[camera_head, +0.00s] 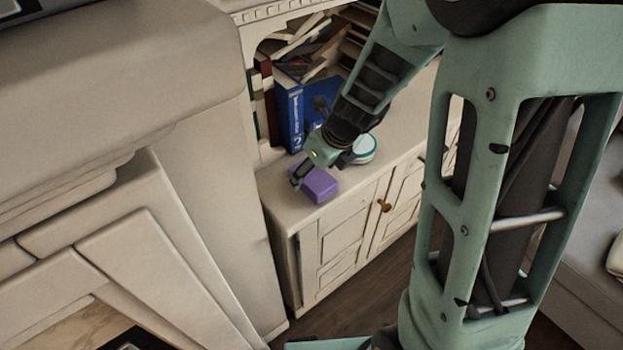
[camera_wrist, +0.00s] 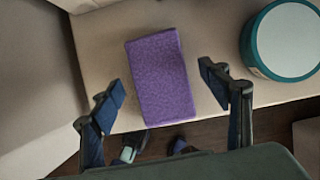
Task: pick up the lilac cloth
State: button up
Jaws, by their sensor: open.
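The lilac cloth (camera_head: 321,186) is a purple block-like shape lying on top of a low white cabinet, near its front left corner. In the wrist view the cloth (camera_wrist: 160,76) lies between and a little beyond my open fingers, slightly tilted, with space on both sides. My gripper (camera_wrist: 165,88) is open and empty. In the head view my gripper (camera_head: 300,178) is at the cloth's left and upper side, partly hidden by its own wrist. I cannot tell the exact height of the fingertips over the cabinet top.
A round white-topped teal container (camera_head: 364,148) stands right of the cloth; it also shows in the wrist view (camera_wrist: 286,40). A blue book (camera_head: 289,115) and other books stand behind on the shelf. The white cabinet (camera_head: 281,195) ends close in front of the cloth.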

aim_at(312, 174)
jog(key=shift+x, duration=1.2)
jog(key=shift+r, duration=0.1)
jog(key=c, duration=1.1)
notch_tip(312, 174, up, 10)
jog(key=p, duration=0.4)
jog(key=shift+p, duration=0.3)
jog(key=shift+o, duration=1)
jog(key=shift+c, duration=1.2)
